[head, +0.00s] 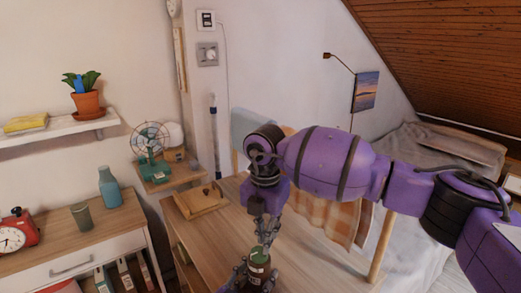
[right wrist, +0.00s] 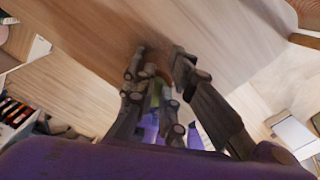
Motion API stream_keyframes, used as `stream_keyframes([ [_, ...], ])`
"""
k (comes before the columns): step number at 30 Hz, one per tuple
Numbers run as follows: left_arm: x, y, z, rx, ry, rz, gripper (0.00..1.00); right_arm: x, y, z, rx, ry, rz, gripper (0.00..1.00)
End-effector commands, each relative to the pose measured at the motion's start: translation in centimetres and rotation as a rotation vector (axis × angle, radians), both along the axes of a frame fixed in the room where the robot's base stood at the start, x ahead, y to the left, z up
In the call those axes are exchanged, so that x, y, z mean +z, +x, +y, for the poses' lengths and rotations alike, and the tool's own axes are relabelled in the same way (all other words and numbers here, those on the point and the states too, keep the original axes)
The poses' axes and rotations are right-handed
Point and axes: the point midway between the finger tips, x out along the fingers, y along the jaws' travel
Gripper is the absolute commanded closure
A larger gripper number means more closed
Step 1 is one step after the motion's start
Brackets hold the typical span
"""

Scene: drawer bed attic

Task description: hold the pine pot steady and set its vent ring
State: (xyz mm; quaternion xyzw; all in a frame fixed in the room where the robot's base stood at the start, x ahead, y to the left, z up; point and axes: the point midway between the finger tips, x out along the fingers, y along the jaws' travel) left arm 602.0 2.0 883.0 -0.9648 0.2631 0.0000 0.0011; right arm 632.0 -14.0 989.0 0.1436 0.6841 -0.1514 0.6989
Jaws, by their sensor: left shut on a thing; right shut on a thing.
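The pine pot (head: 259,257) is a small dark jar with a green upper part and a pale label, standing low in the head view over the wooden desk. My left gripper (head: 256,279) is shut around its lower part from below. My right gripper (head: 264,246) comes down from above and is shut at its top. In the right wrist view, a green part of the pot (right wrist: 155,93) shows between dark fingers. The vent ring cannot be made out; the right fingers cover the pot's top.
A wooden box (head: 201,200) lies on the desk (head: 225,237) behind the pot. A teal fan (head: 150,143) stands on a small shelf. A blue bottle (head: 109,186), a green cup (head: 81,216) and a red clock (head: 16,232) stand on the left cabinet. A checked cloth (head: 340,218) hangs at right.

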Motion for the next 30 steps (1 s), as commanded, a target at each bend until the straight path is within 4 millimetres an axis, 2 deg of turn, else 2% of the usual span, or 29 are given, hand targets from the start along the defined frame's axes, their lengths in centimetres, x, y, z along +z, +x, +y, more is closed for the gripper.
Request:
stream_keyframes([
  [1,-0.1,-0.4,-0.7,-0.016,0.0,-0.001,0.87,-1.6,-0.2,0.5,0.0,0.003,0.009,1.0],
  [13,0.0,-0.3,-0.8,-0.016,0.0,-0.004,0.87,-1.6,-0.2,1.5,0.002,0.004,0.012,1.0],
  [30,0.2,-0.3,-0.8,-0.017,0.0,-0.006,0.86,-1.6,0.1,1.6,0.003,0.006,0.014,1.0],
])
